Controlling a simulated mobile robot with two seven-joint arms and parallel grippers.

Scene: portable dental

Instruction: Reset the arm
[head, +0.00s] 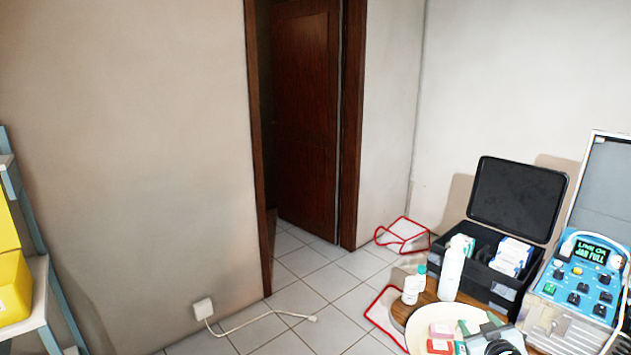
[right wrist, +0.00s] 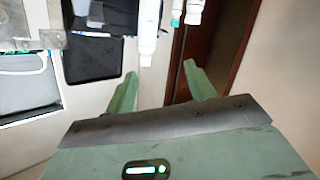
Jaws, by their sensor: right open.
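A white spray-like bottle (head: 451,270) and a smaller white bottle with a green cap (head: 413,286) stand just beyond the gripper. My left gripper is not in view.
An open black case (head: 505,290) with boxes and a blue control unit (head: 580,282) stand at the right. Red wire frames (head: 402,236) are on the tiled floor. A white cable (head: 260,322) lies by the wall. A yellow bin (head: 14,288) sits on a shelf at left.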

